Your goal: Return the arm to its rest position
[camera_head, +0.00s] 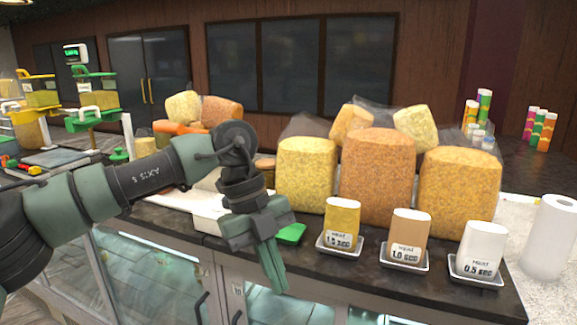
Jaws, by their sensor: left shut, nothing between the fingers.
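My left arm comes in from the left and reaches to the middle of the view. My left gripper (275,268) points down in front of the counter's front edge. Its fingers are together with nothing between them. A green flat thing (291,234) lies on the counter just right of the gripper, partly hidden by it. My right gripper does not show.
The dark counter (365,272) holds a yellow pack (342,222), an orange-tan pack (409,235) and a white pack (482,248) on small trays. Big blocks, such as the orange one (378,175), stand behind. A paper roll (549,238) stands at right.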

